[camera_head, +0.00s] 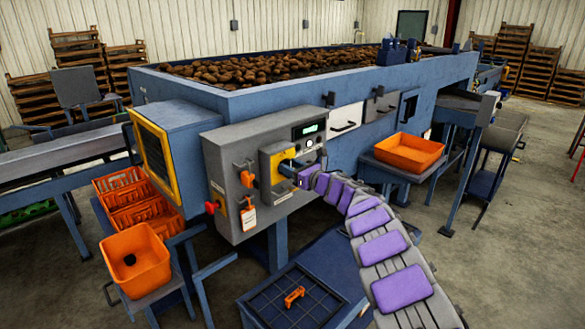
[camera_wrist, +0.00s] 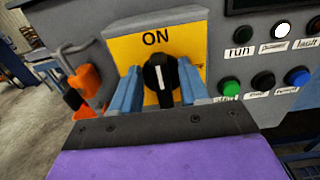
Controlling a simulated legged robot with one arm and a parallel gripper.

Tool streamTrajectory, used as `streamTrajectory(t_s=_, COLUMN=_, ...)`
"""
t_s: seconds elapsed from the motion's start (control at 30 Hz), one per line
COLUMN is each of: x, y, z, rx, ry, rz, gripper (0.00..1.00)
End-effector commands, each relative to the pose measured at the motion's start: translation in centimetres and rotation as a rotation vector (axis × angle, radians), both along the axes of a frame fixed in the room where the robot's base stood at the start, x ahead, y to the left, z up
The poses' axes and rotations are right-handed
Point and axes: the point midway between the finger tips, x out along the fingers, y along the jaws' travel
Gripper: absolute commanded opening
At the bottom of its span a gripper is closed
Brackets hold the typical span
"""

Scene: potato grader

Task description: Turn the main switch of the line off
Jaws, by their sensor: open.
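The main switch (camera_wrist: 160,78) is a black rotary knob with a white line, on a yellow plate (camera_wrist: 188,40) marked ON. In the wrist view its line stands nearly upright, pointing at the word ON. My gripper (camera_wrist: 160,88) is open, with one blue finger on each side of the knob; I cannot tell whether either finger touches it. In the head view my gripper (camera_head: 287,170) reaches the yellow plate (camera_head: 277,158) on the grey control box (camera_head: 232,180), and hides the knob there.
A blue tray (camera_head: 285,300) stands below the box. Orange bins (camera_head: 135,262) stand at left.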

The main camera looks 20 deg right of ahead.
Motion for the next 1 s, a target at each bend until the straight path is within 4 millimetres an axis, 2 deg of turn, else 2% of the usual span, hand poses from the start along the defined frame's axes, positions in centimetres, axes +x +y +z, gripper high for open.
streamTrajectory(t_s=0.23, x=0.05, y=-0.38, z=-0.12, rx=0.004, ry=-0.001, rz=0.001, gripper=0.45)
streamTrajectory(t_s=0.7, x=0.05, y=-0.43, z=-0.07, rx=0.003, ry=0.000, rz=-0.002, gripper=0.00)
streamTrajectory(t_s=1.0, x=0.09, y=-0.50, z=-0.05, rx=0.013, ry=0.003, rz=-0.002, gripper=0.00)
